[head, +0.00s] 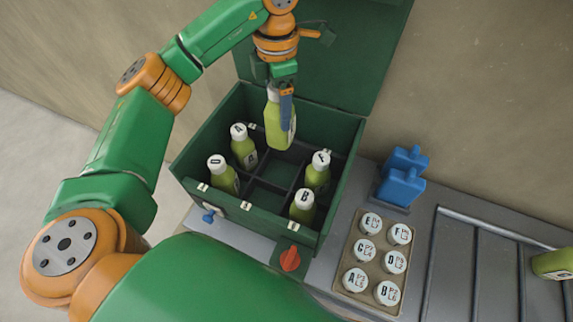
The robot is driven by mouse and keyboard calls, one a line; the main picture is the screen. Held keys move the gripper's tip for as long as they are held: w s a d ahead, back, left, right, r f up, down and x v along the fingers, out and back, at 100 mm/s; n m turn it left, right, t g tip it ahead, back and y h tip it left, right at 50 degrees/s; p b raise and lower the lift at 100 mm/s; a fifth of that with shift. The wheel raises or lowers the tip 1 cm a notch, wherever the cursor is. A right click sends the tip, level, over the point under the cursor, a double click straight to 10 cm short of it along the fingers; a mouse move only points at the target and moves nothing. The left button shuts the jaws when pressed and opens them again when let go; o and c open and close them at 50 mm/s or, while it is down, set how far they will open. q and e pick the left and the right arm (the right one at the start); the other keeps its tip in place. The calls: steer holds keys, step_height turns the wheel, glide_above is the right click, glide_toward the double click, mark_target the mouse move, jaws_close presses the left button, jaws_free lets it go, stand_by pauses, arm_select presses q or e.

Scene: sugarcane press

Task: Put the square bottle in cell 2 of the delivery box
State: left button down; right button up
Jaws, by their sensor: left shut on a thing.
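The square bottle (279,129), light green with flat sides, hangs about upright in my left gripper (284,92). The gripper is shut on its upper part and partly covers it. The bottle is over the back middle of the delivery box (268,219), a dark green open box with dividers. Whether the bottle's base is below the rim or above it, I cannot tell. Two capped bottles stand in the left cells and two in the right cells. The front middle cell (266,197) looks empty. Cell numbers are not readable. My right gripper is not in view.
The box's raised lid (335,55) stands behind it. A tray (349,283) of several lettered caps lies to the right, with a blue stand (402,180) behind it. A roller conveyor (480,265) with another green bottle (553,264) is at far right. A red knob (290,259) sits in front.

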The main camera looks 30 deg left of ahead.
mark_target(276, 129)
arm_select(q)
steer(key=f+b, duration=0.1)
steer(key=f, duration=0.1)
steer(key=s+f+b, duration=0.1)
steer(key=f+b, duration=0.1)
steer(key=f, duration=0.1)
steer(key=shift+s, duration=0.1)
steer(key=shift+s+f+b, duration=0.15)
steer(key=shift+f+b, duration=0.05)
steer(key=shift+b, duration=0.15)
step_height(276, 129, down, 10)
steer(key=p, duration=0.1)
steer(key=shift+w+p, duration=0.25)
steer(key=shift+p, duration=0.1)
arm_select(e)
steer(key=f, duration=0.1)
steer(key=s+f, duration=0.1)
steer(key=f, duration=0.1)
arm_select(q)
steer(key=shift+f, duration=0.2)
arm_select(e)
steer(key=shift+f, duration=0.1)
